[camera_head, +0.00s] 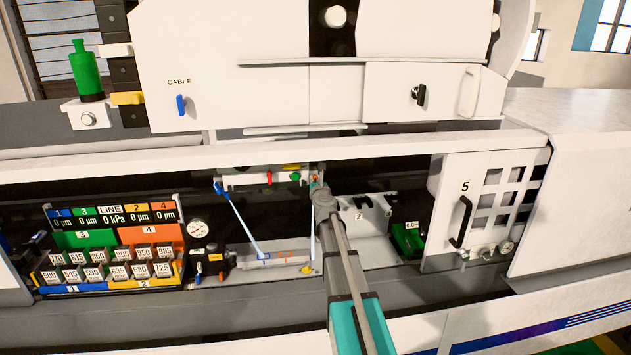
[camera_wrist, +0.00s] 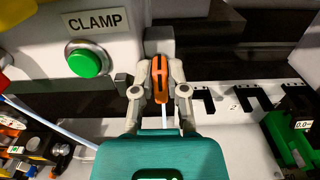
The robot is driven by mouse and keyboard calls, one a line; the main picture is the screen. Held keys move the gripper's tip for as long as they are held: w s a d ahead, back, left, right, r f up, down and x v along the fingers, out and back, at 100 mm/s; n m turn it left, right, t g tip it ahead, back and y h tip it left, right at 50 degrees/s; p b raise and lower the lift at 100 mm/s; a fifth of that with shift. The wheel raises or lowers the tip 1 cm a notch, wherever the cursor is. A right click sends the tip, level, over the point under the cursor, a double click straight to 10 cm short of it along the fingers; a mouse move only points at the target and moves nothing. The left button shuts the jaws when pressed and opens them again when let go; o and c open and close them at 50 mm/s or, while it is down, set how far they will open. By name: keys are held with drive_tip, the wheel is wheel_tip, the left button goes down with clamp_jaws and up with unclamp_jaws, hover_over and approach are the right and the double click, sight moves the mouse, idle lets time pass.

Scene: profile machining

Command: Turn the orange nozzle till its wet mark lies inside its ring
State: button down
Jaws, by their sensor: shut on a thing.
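The orange nozzle (camera_wrist: 160,79) is between my gripper's two fingers (camera_wrist: 160,92) in the wrist view, and the fingers are shut on it. In the head view my gripper (camera_head: 320,190) reaches up to the machine's upper block, and only a bit of orange shows at its tip. The plate carries a blue marking (camera_head: 264,261) and a fainter orange marking (camera_head: 285,257). The wet mark and the ring's outline are too small to tell apart.
A blue nozzle (camera_head: 219,188) sends a slanted jet to the plate from the left. A green CLAMP button (camera_wrist: 88,61) is close left of my gripper. A green tray (camera_head: 407,239) stands right, and a numbered block rack (camera_head: 112,262) stands left.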

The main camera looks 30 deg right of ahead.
drive_tip(key=shift+d+m, duration=0.1)
drive_tip(key=shift+m, duration=0.7)
drive_tip(key=c, duration=0.7)
unclamp_jaws()
drive_tip(key=shift+w, duration=0.1)
drive_tip(key=shift+o, duration=0.2)
drive_tip(key=v, duration=1.2)
